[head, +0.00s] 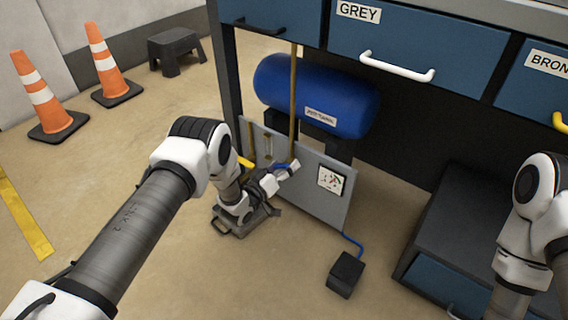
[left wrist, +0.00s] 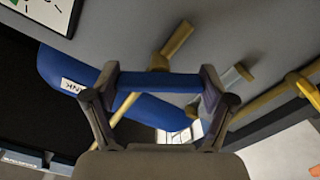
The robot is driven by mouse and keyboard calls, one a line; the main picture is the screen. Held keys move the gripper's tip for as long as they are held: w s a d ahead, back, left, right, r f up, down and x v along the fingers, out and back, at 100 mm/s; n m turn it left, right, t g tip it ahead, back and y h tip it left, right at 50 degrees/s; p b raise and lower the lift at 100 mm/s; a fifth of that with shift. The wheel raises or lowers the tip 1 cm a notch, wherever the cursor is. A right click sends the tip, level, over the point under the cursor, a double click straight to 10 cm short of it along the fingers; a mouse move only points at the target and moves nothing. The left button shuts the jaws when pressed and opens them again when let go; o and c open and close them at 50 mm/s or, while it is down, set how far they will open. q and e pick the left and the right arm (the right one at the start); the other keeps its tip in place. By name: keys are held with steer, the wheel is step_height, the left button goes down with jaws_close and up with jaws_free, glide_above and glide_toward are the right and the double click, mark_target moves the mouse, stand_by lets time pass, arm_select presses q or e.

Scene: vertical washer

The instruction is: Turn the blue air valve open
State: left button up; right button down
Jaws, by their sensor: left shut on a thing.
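The blue air valve (head: 281,166) is on the grey panel (head: 310,190) under the blue tank, mostly covered by my left gripper (head: 285,169) in the head view. In the left wrist view its blue handle (left wrist: 160,83) is a straight bar between the two fingers of my left gripper (left wrist: 160,78). The fingers are shut on it, one at each end. A yellow pipe (left wrist: 170,48) meets the handle from behind. My right arm shows at the right edge of the head view, but its gripper is not in view.
The blue tank (head: 317,95) sits above the panel, with a vertical yellow pipe (head: 294,100) in front. A gauge (head: 330,181) is right of the valve. A black box (head: 345,272) lies on the floor.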

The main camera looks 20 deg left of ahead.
arm_select(q)
steer(key=n+p, duration=0.1)
steer(key=n, duration=0.4)
steer(key=shift+n, duration=0.3)
steer(key=n+p, duration=0.1)
steer(key=n, duration=0.4)
steer(key=shift+n, duration=0.4)
steer(key=o, duration=1)
steer(key=v, duration=1.2)
